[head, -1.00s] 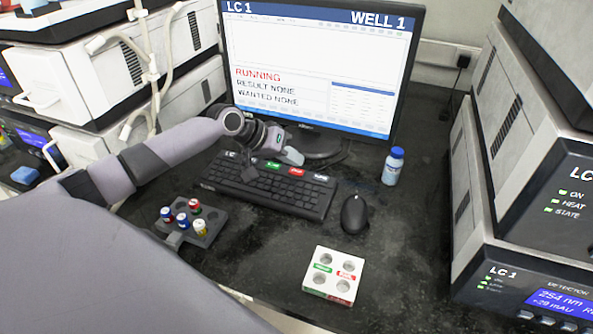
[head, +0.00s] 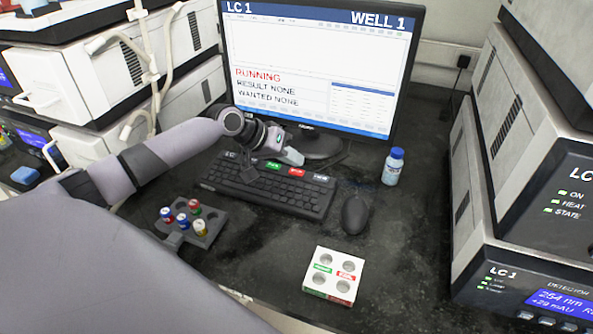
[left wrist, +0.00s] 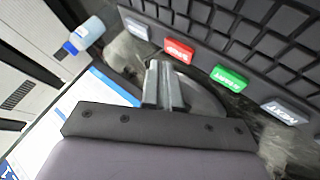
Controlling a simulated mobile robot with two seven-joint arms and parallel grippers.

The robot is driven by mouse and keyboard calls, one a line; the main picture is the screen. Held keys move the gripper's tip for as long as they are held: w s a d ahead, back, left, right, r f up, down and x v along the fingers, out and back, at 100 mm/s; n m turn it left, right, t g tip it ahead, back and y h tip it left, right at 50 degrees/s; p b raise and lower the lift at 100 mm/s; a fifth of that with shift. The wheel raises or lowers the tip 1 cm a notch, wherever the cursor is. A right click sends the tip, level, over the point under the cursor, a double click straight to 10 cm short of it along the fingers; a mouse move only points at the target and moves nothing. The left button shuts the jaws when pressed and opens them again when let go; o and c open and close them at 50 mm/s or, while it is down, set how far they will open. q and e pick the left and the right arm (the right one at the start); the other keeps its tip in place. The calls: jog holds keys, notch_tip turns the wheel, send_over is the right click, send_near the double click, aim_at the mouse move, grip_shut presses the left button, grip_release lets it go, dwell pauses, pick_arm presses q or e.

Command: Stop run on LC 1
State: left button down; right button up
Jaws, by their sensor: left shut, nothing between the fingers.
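The monitor (head: 310,62) reads LC 1, WELL 1, RUNNING in red, RESULT NONE and WANTED NONE. The black keyboard (head: 262,192) lies in front of it. Along its far edge are a green key (head: 272,166), a red key (head: 296,171) and grey keys. In the left wrist view the red key (left wrist: 179,51) and the green START key (left wrist: 228,77) are large. My left gripper (head: 293,156) is shut and empty at the keyboard's far edge. Its fingertips (left wrist: 160,68) are close to the red key; contact cannot be told. My right gripper is out of view.
A mouse (head: 355,214) lies right of the keyboard. A blue-capped bottle (head: 393,167) stands behind it. A grey rack (head: 210,220) with capped vials is below my left arm. A white block with wells (head: 333,270) sits at the front. Instruments flank the bench.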

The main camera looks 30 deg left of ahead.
aim_at(292, 172)
pick_arm(q)
jog(key=shift+f, duration=0.15)
dwell(0.4)
jog(key=shift+f, duration=0.3)
jog(key=shift+f, duration=0.4)
dwell(0.6)
jog(key=shift+r, duration=0.1)
jog(key=shift+r+p, duration=0.75)
jog(key=shift+p, duration=0.2)
jog(key=shift+r, duration=0.1)
notch_tip(292, 172, up, 5)
jog(key=p, duration=0.5)
dwell(0.7)
